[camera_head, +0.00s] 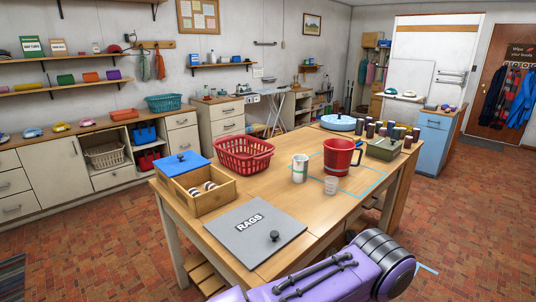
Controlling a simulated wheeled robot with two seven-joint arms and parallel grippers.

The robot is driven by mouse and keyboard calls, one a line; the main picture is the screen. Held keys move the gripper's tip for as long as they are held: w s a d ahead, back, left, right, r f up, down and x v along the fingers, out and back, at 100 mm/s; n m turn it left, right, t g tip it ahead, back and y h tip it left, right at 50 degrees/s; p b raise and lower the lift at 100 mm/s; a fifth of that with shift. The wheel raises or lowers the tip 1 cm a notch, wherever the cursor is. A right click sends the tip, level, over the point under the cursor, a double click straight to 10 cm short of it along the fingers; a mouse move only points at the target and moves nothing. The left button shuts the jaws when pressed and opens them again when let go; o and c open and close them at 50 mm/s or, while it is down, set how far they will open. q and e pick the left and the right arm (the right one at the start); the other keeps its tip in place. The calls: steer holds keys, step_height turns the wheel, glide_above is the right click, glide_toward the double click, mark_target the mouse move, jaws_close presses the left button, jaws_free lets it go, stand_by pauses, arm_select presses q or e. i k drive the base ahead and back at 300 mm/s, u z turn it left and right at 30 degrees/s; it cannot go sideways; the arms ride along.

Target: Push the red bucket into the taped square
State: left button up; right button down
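The red bucket (340,160) stands upright on the wooden table, with its handle on the right side. Thin light-blue tape lines (374,187) mark a square on the tabletop around that area. The bucket hides part of the tape, so I cannot tell whether its base lies fully inside the square. A purple and black part of my arm crosses the bottom of the view, apart from the bucket. Neither gripper shows.
A white and green canister (300,168) and a clear cup (331,185) stand left and in front of the bucket. A red basket (243,155), wooden box (207,197), grey RAGS lid (255,232), olive bin (383,149) and blue round tub (338,123) are also on the table.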

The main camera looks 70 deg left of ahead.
mark_target(337, 152)
steer(key=u, duration=0.5)
steer(key=i, duration=2.6)
steer(key=u, duration=1.4)
